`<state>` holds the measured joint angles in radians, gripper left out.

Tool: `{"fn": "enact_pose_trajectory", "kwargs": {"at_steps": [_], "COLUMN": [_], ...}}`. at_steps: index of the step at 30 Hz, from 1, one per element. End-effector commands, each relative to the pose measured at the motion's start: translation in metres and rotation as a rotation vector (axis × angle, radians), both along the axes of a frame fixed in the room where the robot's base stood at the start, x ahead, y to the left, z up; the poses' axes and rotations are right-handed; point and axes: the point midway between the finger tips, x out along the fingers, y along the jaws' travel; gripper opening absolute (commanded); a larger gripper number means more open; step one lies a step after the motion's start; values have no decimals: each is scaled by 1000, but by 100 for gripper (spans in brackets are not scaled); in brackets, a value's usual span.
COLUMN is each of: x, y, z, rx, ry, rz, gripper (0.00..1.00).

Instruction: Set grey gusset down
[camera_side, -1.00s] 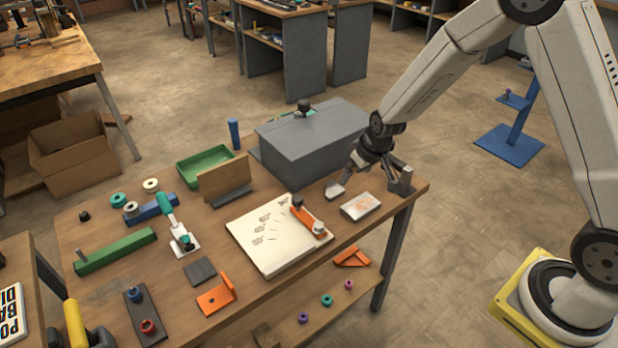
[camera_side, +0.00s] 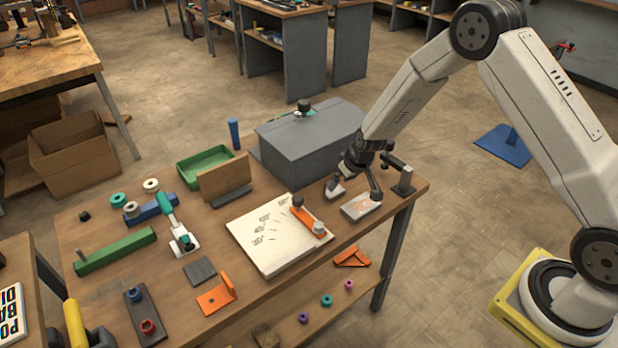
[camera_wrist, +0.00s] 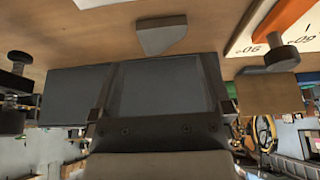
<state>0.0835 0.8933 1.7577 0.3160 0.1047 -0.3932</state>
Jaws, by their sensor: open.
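The grey gusset (camera_side: 335,189) is a small flat plate with a slanted corner. It lies on the wooden table in front of the large grey box. In the wrist view, the gusset (camera_wrist: 160,34) is at the top middle, on bare wood. My gripper (camera_side: 357,184) is open just above the table at its right end. Its left finger is close to the gusset in the side view; whether they touch I cannot tell. Its right finger hangs apart, near a pale block. Nothing is visibly held between the fingers.
The pale block (camera_side: 361,206) with an orange mark lies near the table's front edge. A dark clamp post (camera_side: 404,181) stands close on the right. The grey box (camera_side: 310,140) is behind. An angle board (camera_side: 270,248) with an orange arm is at the left.

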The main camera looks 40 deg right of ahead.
Motion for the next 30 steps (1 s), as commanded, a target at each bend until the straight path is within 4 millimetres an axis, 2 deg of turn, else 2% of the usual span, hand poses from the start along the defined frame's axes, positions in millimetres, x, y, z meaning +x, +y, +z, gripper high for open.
{"fn": "enact_pose_trajectory", "kwargs": {"at_steps": [14, 30], "x": [4, 17], "y": [1, 2], "z": [-10, -52], "rx": [0, -1], "ry": [-1, 1], "rz": [0, -1], "gripper": [100, 100]}}
